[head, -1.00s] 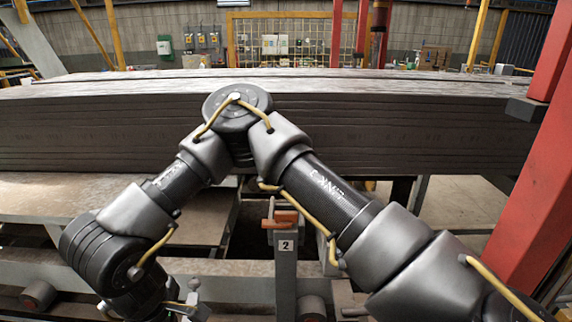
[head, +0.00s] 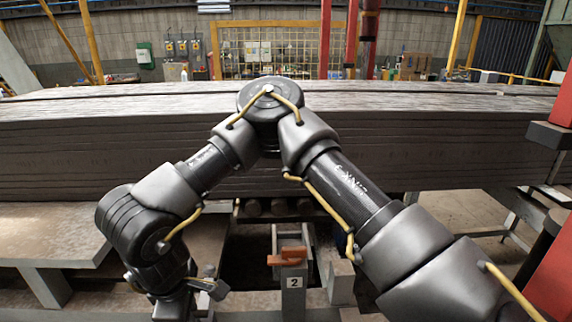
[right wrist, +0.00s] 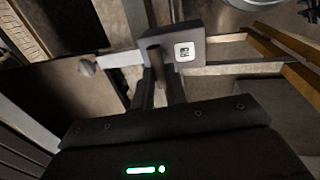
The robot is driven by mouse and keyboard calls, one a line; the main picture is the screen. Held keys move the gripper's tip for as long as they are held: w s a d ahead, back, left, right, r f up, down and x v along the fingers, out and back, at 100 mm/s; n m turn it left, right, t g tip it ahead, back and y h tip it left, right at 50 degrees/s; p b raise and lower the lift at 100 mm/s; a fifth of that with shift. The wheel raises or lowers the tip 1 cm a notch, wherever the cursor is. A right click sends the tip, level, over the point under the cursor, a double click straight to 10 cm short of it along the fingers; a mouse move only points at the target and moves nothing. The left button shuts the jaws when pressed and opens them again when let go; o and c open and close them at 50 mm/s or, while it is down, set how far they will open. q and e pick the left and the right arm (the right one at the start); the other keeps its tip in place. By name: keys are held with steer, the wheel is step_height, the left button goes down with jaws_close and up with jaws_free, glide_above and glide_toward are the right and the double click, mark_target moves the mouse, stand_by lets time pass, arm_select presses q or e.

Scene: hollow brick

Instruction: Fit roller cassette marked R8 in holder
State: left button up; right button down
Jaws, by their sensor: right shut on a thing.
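In the right wrist view my right gripper (right wrist: 161,92) points away from the camera, its two dark fingers shut on a grey block-like part with a white label (right wrist: 184,52). I take this for the roller cassette, but the label is too small to read as R8. A pale bar with a round end (right wrist: 88,67) sticks out to the left beside it; whether it belongs to the part I cannot tell. The holder cannot be made out with certainty. My left gripper is not in view.
A post marked 2 (head: 293,283) with an orange handle (head: 287,257) stands below my arm. A long stack of dark slabs (head: 430,150) spans the back. A red column (head: 553,265) stands at the right. Grey ledges (head: 50,240) lie at the left.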

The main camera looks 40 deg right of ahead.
steer(key=s+d+r+p, duration=0.2)
steer(key=d+r+p, duration=1.1)
steer(key=d+r, duration=1)
steer(key=shift+s+d+r, duration=0.15)
steer(key=shift+d+r, duration=0.05)
steer(key=shift+r, duration=0.75)
step_height(320, 180, down, 5)
steer(key=b, duration=0.4)
steer(key=shift+f+b, duration=0.1)
steer(key=shift+b, duration=0.25)
steer(key=shift+f, duration=0.35)
steer(key=shift+f, duration=0.2)
